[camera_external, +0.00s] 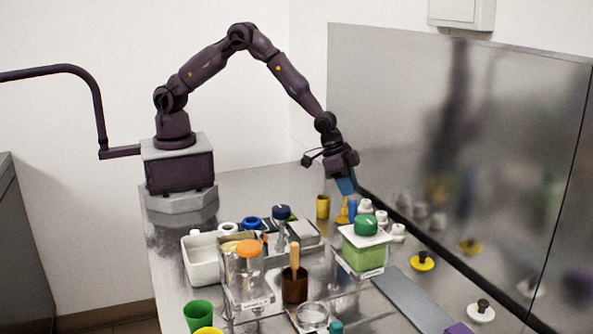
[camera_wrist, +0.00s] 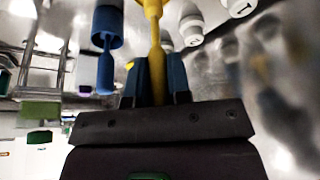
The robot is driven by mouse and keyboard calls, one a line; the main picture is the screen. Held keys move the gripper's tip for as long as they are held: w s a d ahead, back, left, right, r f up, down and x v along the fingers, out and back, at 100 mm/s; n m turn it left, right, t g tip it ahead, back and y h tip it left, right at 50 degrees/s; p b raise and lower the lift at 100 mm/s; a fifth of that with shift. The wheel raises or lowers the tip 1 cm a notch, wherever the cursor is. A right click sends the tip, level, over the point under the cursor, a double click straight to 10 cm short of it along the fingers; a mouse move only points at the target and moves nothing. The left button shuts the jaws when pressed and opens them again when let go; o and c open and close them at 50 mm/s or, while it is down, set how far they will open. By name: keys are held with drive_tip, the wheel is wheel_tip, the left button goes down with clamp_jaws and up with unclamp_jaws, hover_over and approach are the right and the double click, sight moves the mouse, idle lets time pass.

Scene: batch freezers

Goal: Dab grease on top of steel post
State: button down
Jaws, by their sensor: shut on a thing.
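My gripper (camera_external: 346,188) points down near the back wall of the steel bench. It is shut on a yellow tool (camera_external: 342,213) with a slim shaft. In the wrist view the yellow tool (camera_wrist: 153,28) runs between the blue fingers of my gripper (camera_wrist: 160,68). A blue tool (camera_wrist: 107,30) of similar form is beside it, apart from the fingers. A grey upright (camera_external: 282,238) among the front containers may be the steel post; I cannot tell for sure. I cannot tell which container holds grease.
A yellow cup (camera_external: 323,207) stands left of my gripper. Several white bottles (camera_external: 382,217) stand to its right. A green-lidded container (camera_external: 364,250), an orange-lidded jar (camera_external: 247,270) and a brown cup with a wooden stick (camera_external: 295,288) crowd the front. A white tub (camera_external: 200,262) is at the left.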

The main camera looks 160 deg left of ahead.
drive_tip(key=shift+r, duration=2.65)
drive_tip(key=w+d+r+m+t+h, duration=0.1)
drive_tip(key=w+d+r+m, duration=0.2)
drive_tip(key=d, duration=0.7)
drive_tip(key=w+d+r+m+h, duration=0.1)
drive_tip(key=w+d+r+m, duration=0.1)
drive_tip(key=w+d, duration=0.6)
drive_tip(key=s+d+m, duration=0.2)
drive_tip(key=s+d, duration=0.4)
drive_tip(key=d, duration=0.4)
drive_tip(key=s+d+f+m+h, duration=0.1)
drive_tip(key=s+d+m, duration=0.1)
drive_tip(key=s+d, duration=0.4)
drive_tip(key=d, duration=0.4)
drive_tip(key=shift+d, duration=0.2)
